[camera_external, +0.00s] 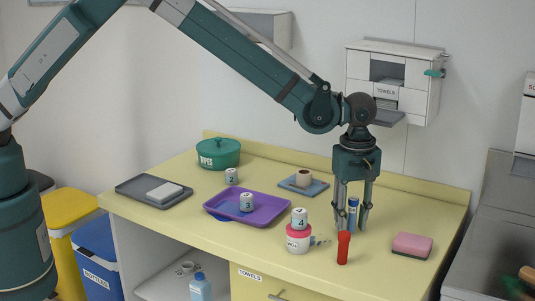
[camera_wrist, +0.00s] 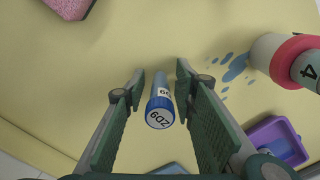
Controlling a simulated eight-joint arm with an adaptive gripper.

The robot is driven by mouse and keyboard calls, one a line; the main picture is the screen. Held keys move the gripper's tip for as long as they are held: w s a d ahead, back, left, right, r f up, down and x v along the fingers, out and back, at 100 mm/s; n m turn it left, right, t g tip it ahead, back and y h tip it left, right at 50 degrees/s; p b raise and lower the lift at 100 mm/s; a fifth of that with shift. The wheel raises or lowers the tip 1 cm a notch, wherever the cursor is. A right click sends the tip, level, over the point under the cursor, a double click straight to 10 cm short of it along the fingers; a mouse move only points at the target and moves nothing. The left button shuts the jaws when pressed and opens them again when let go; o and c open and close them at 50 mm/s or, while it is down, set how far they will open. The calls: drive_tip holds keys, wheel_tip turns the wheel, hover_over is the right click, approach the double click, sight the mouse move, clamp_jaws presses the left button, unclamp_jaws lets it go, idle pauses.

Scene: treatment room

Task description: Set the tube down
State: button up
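The tube (camera_external: 352,216) is slim with a blue cap. It stands upright between the fingers of my gripper (camera_external: 352,224) and looks to be resting on the yellow counter. In the wrist view the tube (camera_wrist: 160,103) is seen from above, its cap lettered "ZD9" and a white label on its side. My gripper (camera_wrist: 159,75) is open around it, with a visible gap to the finger on each side. The tube's foot is partly hidden by its cap in the wrist view.
A red upright object (camera_external: 343,248) stands just in front of my gripper. A pink-and-white container (camera_external: 299,240) bearing a cup marked 4 (camera_external: 299,218) is to the left, beside blue spots. A pink sponge (camera_external: 412,245) lies right. A purple tray (camera_external: 270,210) is further left.

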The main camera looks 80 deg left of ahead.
sight(351, 197)
wheel_tip(351, 197, up, 12)
drive_tip(key=shift+r, duration=0.1)
idle(0.5)
idle(0.6)
drive_tip(key=shift+s+a+r, duration=0.2)
drive_tip(key=shift+r, duration=0.15)
drive_tip(key=s+a+r+m+t, duration=0.1)
drive_tip(key=s+a+r+m, duration=0.2)
drive_tip(key=s+a+r, duration=0.35)
drive_tip(key=s+a+r+m+t, duration=0.1)
drive_tip(key=s+a+r+m, duration=0.25)
drive_tip(key=s+r, duration=0.55)
drive_tip(key=s+a+r+m+t, duration=0.2)
drive_tip(key=s+a+r, duration=0.4)
drive_tip(key=s, duration=0.4)
drive_tip(key=s+a+f+m+t, duration=0.1)
drive_tip(key=s+a+m, duration=0.1)
drive_tip(key=s, duration=0.7)
drive_tip(key=s+a+f+m+t, duration=0.1)
drive_tip(key=s+a+f+m, duration=0.1)
drive_tip(key=s, duration=0.8)
drive_tip(key=s+a+f+m+t, duration=0.1)
drive_tip(key=s+a+m, duration=0.3)
drive_tip(key=s, duration=0.6)
drive_tip(key=shift+f+m, duration=0.15)
drive_tip(key=shift+m, duration=0.6)
